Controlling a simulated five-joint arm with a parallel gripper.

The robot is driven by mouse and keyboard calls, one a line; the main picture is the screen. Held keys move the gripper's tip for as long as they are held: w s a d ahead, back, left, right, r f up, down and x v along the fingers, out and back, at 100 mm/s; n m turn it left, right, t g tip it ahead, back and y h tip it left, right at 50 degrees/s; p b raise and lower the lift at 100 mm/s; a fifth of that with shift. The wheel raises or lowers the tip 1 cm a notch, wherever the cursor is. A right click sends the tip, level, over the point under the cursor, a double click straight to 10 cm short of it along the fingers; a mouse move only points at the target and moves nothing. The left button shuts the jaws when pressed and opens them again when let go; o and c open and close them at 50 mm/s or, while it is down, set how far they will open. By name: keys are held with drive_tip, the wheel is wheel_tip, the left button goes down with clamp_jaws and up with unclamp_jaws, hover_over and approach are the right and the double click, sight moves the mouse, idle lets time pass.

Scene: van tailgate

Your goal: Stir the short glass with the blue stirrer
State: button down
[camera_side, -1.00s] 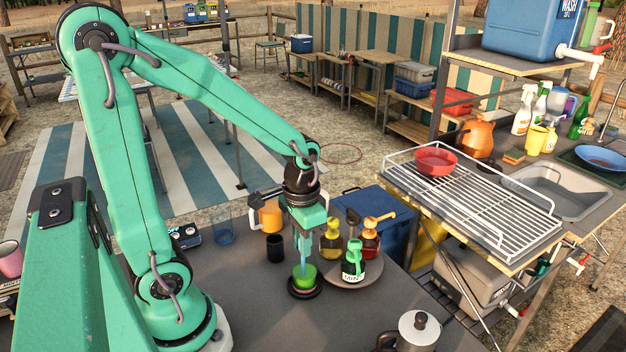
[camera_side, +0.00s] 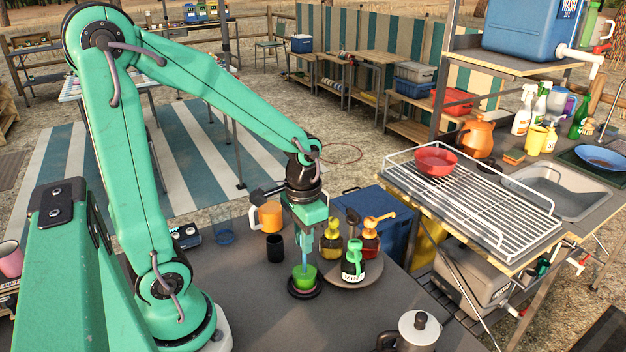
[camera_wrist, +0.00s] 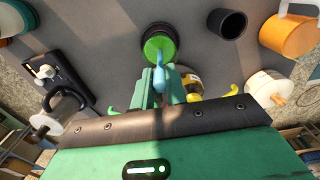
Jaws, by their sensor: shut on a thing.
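The short glass (camera_side: 304,278) holds green liquid and stands on a dark round coaster (camera_side: 304,292) on the grey table. It also shows in the wrist view (camera_wrist: 154,46). My gripper (camera_side: 305,232) is above the glass, pointing down, and is shut on the blue stirrer (camera_side: 304,256). The stirrer hangs near upright, with its lower end inside the glass. In the wrist view the stirrer (camera_wrist: 160,68) runs from between my fingers toward the green liquid. Its tip is hidden in the liquid.
A round tray (camera_side: 346,282) right of the glass carries several syrup bottles (camera_side: 353,262), close by. A black cup (camera_side: 275,247) and an orange mug (camera_side: 270,216) stand behind. A moka pot (camera_side: 416,330) is at the front right.

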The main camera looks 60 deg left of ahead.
drive_tip(key=shift+r, duration=3.1)
